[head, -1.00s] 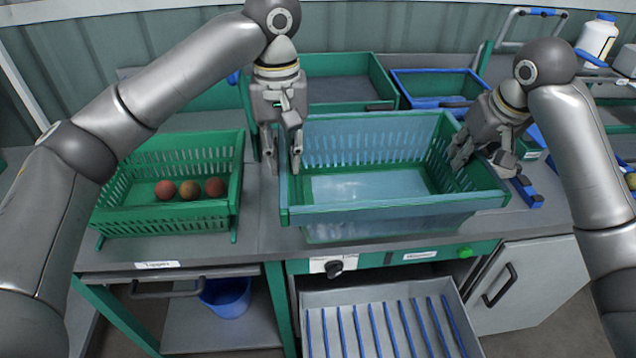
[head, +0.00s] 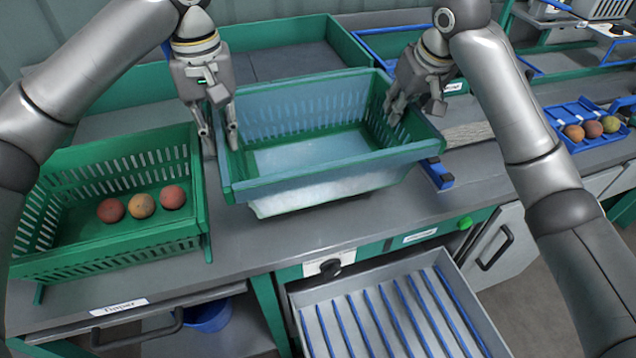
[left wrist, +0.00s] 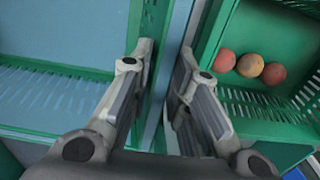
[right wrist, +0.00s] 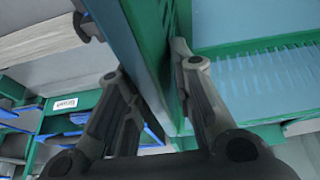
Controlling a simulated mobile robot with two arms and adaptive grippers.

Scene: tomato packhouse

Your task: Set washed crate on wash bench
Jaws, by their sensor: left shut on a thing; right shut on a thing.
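The washed crate (head: 310,171) is green with slotted sides and a bluish, wet-looking sheen. It is in the middle of the head view, over the grey bench top (head: 390,215), slightly tilted in the picture. A pale, whitish lower part shows under its rim; I cannot tell whether it touches the bench. My left gripper (head: 220,135) is shut on the crate's left wall; in the left wrist view its fingers straddle that wall (left wrist: 160,85). My right gripper (head: 412,108) is shut on the right wall, which also shows between the fingers in the right wrist view (right wrist: 160,70).
A green slotted crate (head: 115,245) with three reddish fruits stands close on the left. Behind is a green-rimmed tray (head: 350,45). A blue tray (head: 567,115) with fruits is at right. Below, an open drawer (head: 470,305) with blue bars juts out. A green knob (head: 464,222) is on the bench front.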

